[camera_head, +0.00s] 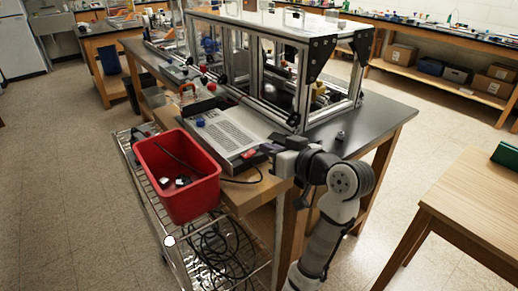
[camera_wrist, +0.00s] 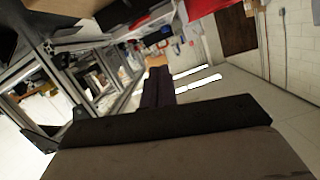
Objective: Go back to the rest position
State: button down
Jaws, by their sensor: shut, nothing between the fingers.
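My gripper (camera_head: 268,148) is at the end of my bent arm, over the near edge of the black-topped bench (camera_head: 374,121). It is just right of a light grey panel device (camera_head: 228,133) and in front of the metal extrusion frame (camera_head: 297,75). In the wrist view the dark fingers of my gripper (camera_wrist: 158,80) lie together, shut, with nothing held. The wrist view is tilted on its side, and the extrusion frame (camera_wrist: 100,92) shows at its left. In the head view the fingertips are small and hard to make out.
A red bin (camera_head: 177,176) with dark items stands on a wire cart (camera_head: 150,208) left of my arm. Black cables (camera_head: 217,250) lie on its lower shelf. A wooden table (camera_head: 468,200) is at the right. Open floor (camera_head: 425,140) lies between the benches.

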jog(key=shift+v, duration=1)
